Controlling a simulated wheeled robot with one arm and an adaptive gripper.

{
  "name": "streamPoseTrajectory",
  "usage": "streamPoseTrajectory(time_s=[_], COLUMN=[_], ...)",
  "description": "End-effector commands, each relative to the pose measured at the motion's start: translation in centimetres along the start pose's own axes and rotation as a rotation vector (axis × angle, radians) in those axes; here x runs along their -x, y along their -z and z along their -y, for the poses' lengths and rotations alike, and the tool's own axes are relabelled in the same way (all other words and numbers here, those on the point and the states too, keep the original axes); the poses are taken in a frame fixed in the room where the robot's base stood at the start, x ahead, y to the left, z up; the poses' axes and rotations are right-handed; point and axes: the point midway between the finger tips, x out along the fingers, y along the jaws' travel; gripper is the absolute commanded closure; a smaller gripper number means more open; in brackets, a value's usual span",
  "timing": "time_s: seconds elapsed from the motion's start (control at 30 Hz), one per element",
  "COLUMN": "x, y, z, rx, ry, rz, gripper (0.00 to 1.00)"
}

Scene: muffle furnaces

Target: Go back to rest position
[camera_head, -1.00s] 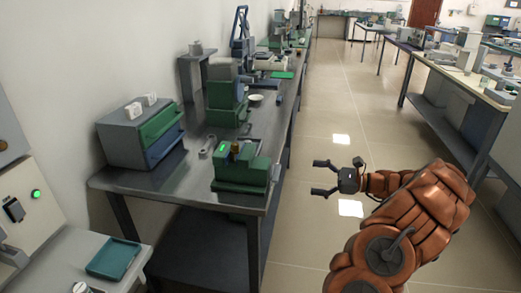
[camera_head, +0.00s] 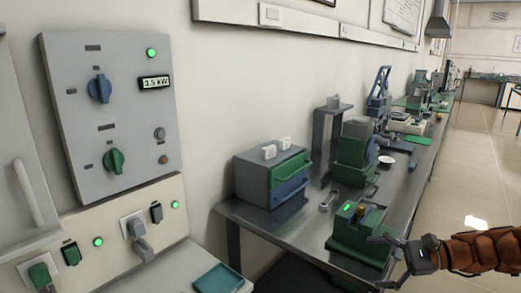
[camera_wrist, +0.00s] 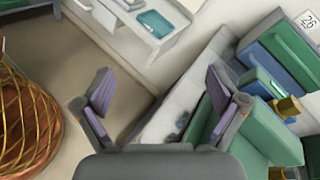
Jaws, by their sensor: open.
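My gripper (camera_head: 381,262) shows at the lower right of the head view, at the end of my orange arm. It is open and empty, close to the near edge of the metal bench (camera_head: 290,232) and the green device with a brass-coloured knob (camera_head: 358,232). In the wrist view my gripper (camera_wrist: 158,92) has its two purple-padded fingers spread apart with nothing between them. Green and blue equipment (camera_wrist: 285,45) lies to the right of the fingers there.
A wall panel (camera_head: 108,115) with knobs and a green light is at the left. A teal tray (camera_head: 219,279) sits on a light surface below it. A grey cabinet with green and blue drawers (camera_head: 270,172) stands on the bench. Open floor (camera_head: 470,170) lies at the right.

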Motion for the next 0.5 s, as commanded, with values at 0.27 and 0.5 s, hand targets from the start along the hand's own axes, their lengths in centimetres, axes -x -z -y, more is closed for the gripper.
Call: streamPoseTrajectory(time_s=[0.27,0.5], x=[-7.7,-11.0], y=[-5.9,-9.2], z=[-5.5,-11.7], rx=[0.175,0.336], ry=[-0.322,-0.582], rz=[-0.054,-0.118], gripper=[0.04,0.04])
